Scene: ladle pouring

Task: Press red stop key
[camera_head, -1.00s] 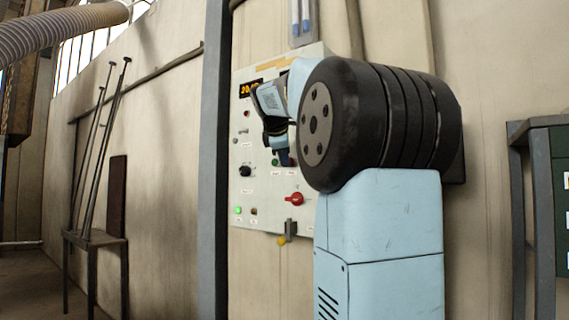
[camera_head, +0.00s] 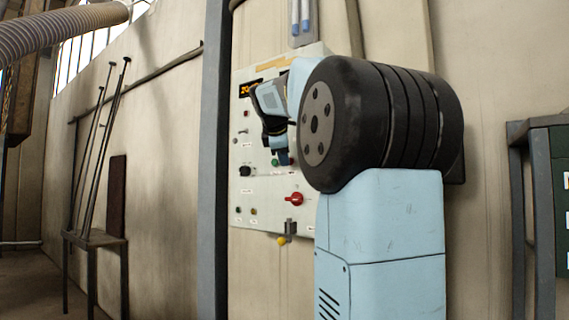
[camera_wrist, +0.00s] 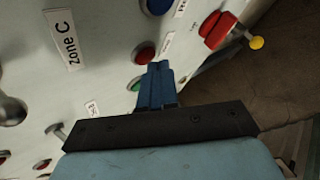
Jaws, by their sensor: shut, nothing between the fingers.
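The red stop key (camera_wrist: 145,53) shows in the wrist view as a round red button in a dark ring on the pale panel. My gripper (camera_wrist: 158,70) is shut and empty, its blue fingertips over the lower right edge of the red key; I cannot tell whether they touch it. A green key (camera_wrist: 135,84) lies just below the red one, partly behind the fingers. In the head view my gripper (camera_head: 283,157) is at the middle of the control panel (camera_head: 265,190), and the red key cannot be made out there.
A blue button (camera_wrist: 157,5) is near the red key in the wrist view. A stand with rods (camera_head: 95,238) is at the left.

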